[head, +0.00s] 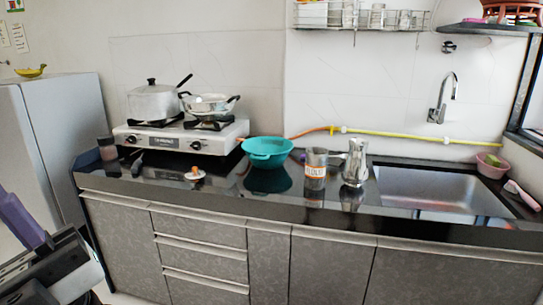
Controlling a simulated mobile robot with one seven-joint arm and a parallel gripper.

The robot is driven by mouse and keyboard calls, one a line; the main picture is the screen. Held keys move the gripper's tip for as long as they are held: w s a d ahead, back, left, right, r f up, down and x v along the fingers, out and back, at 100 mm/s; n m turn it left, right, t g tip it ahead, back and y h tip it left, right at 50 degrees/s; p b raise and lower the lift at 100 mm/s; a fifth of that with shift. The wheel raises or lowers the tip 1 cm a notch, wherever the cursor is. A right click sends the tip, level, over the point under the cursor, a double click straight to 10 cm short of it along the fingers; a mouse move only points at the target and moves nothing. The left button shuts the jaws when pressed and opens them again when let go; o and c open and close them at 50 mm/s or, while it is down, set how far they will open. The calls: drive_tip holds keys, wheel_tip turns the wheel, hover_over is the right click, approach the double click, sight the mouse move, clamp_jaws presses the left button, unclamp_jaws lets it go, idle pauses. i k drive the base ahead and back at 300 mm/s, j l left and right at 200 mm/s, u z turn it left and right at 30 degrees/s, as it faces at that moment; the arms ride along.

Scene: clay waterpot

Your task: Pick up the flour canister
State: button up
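The flour canister (315,172) appears to be the small dark, see-through container with a white and orange label in the head view. The lettering is too small to read with certainty. It stands upright on the black counter (225,199), near the front edge, just left of a shiny metal pitcher (355,164). Part of my gripper (24,222) shows at the lower left, with a purple piece and a dark body. It is far from the canister, to its left and nearer the camera. Its fingertips are not clearly shown, so its opening cannot be judged.
A teal basin (267,151) sits left of the canister, and a sink (432,190) lies to the right. A stove (182,136) holds two pots. A small orange-and-white item (195,174) lies near the front edge. A yellow hose (400,135) runs along the wall.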

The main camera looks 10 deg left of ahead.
sight(317, 161)
drive_tip(key=i+j+z, duration=0.3)
drive_tip(key=i+j, duration=0.15)
drive_tip(key=i+j+z, duration=0.2)
drive_tip(key=j, duration=0.15)
drive_tip(key=i+j+z, duration=0.15)
drive_tip(key=j, duration=0.15)
drive_tip(key=i+j+z, duration=0.15)
drive_tip(key=j, duration=0.2)
drive_tip(key=i+j+z, duration=0.15)
drive_tip(key=j, duration=0.25)
drive_tip(key=i+j+z, duration=0.2)
drive_tip(key=j, duration=0.15)
